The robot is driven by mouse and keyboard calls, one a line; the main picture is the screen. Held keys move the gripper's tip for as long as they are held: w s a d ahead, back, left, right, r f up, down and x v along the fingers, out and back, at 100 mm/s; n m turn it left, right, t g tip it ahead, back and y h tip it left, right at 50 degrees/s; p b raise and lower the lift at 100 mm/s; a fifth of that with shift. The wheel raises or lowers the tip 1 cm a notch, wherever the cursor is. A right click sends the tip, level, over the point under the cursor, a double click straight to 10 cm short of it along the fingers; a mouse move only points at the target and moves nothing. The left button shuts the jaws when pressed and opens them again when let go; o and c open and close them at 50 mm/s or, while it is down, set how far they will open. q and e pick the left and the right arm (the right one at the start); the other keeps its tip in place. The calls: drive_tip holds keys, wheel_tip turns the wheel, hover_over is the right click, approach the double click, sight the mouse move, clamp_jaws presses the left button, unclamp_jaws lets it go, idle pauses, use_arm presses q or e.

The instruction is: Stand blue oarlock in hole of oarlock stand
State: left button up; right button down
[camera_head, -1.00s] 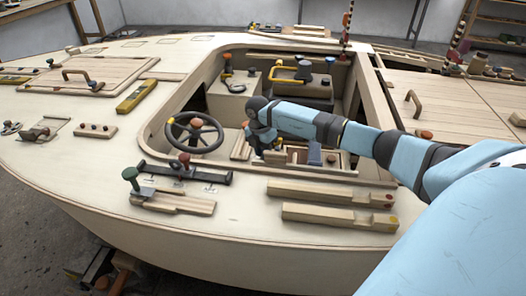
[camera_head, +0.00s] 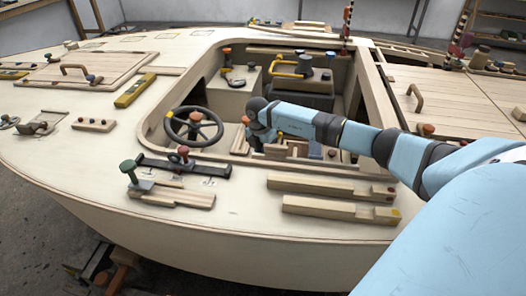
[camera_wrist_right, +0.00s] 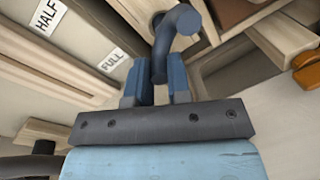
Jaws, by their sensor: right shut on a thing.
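In the right wrist view my right gripper (camera_wrist_right: 156,88) is shut on the blue oarlock (camera_wrist_right: 176,32), a dark blue bent rod with a round end. The oarlock sticks out past the fingertips. In the head view my right arm reaches in from the right, and its wrist (camera_head: 262,118) is over the cockpit, just right of the steering wheel. The fingers and the oarlock are hidden there behind the wrist. I cannot pick out the oarlock stand or its hole for certain in either view. My left gripper is not in view.
The steering wheel (camera_head: 193,129) is left of my wrist. A dark bar (camera_head: 184,168) and two wooden blocks (camera_head: 330,188) lie on the near deck. HALF (camera_wrist_right: 47,17) and FULL (camera_wrist_right: 111,60) labels show in the right wrist view.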

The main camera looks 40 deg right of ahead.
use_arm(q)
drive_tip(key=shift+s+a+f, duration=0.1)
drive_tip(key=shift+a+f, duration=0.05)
use_arm(e)
drive_tip(key=c, duration=1)
unclamp_jaws()
drive_tip(key=shift+r, duration=0.35)
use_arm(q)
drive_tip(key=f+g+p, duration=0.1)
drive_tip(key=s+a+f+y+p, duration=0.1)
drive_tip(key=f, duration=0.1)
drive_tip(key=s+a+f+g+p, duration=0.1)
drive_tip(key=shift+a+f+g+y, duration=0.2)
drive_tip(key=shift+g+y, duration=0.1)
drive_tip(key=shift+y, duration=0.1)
use_arm(e)
drive_tip(key=r, duration=0.4)
drive_tip(key=w+r, duration=0.1)
drive_tip(key=r, duration=0.8)
drive_tip(key=shift+w+a, duration=0.2)
drive_tip(key=shift+w, duration=0.1)
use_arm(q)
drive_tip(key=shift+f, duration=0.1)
